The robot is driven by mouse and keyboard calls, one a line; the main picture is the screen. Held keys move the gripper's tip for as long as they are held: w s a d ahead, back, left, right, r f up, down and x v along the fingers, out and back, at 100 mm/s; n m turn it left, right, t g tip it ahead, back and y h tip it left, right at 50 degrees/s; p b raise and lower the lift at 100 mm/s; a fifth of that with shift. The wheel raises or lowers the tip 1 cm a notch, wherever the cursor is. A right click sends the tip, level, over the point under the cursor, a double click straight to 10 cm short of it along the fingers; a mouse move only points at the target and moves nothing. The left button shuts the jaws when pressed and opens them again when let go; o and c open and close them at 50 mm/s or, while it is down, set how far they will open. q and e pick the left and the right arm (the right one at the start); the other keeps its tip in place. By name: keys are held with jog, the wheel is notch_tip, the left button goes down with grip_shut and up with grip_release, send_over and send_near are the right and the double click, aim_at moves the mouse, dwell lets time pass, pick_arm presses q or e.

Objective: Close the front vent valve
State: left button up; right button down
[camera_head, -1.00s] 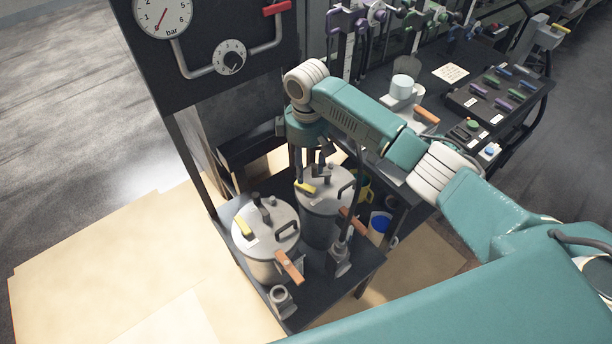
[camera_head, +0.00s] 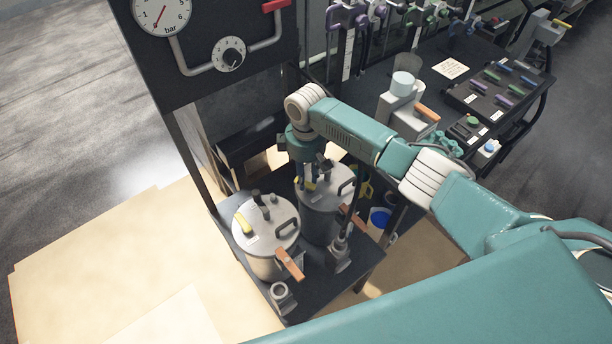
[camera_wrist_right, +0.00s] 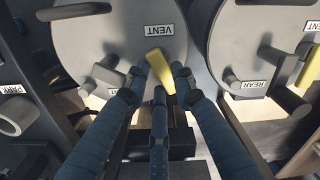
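Two grey lidded vessels stand side by side on a dark shelf: one on the left (camera_head: 262,247) and one on the right (camera_head: 316,222). Each lid has a yellow lever. My right gripper (camera_head: 312,180) points down over the right vessel's lid. In the wrist view, its fingers (camera_wrist_right: 160,74) straddle the yellow lever (camera_wrist_right: 157,64) beside a VENT label (camera_wrist_right: 159,31). Small gaps seem to show between fingers and lever. The other lid there (camera_wrist_right: 235,55) has a REAR label (camera_wrist_right: 250,88) and its own yellow lever (camera_wrist_right: 291,101). My left gripper is not in view.
A dark panel with a pressure gauge (camera_head: 161,14) and a dial (camera_head: 230,54) rises behind the vessels. Orange-brown handles (camera_head: 290,264) stick out at the vessels' fronts. A bench with several coloured levers (camera_head: 500,88) is at the right. A black lid handle (camera_wrist_right: 74,11) lies near the fingers.

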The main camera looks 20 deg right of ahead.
jog(key=m+p, duration=0.2)
jog(key=p, duration=0.1)
jog(key=m+p, duration=0.1)
jog(key=shift+d+r+m, duration=0.25)
jog(key=shift+r+m, duration=0.05)
jog(key=shift+m, duration=0.1)
jog(key=shift+w+d+f+m+p, duration=0.2)
jog(key=shift+m+p, duration=0.25)
jog(key=shift+m, duration=0.25)
jog(key=shift+f, duration=0.1)
jog(key=c, duration=1.4)
grip_release()
jog(key=shift+c, duration=0.2)
jog(key=shift+s, duration=0.1)
jog(key=shift+r, duration=0.2)
notch_tip(320, 180, up, 12)
jog(key=shift+f, duration=0.15)
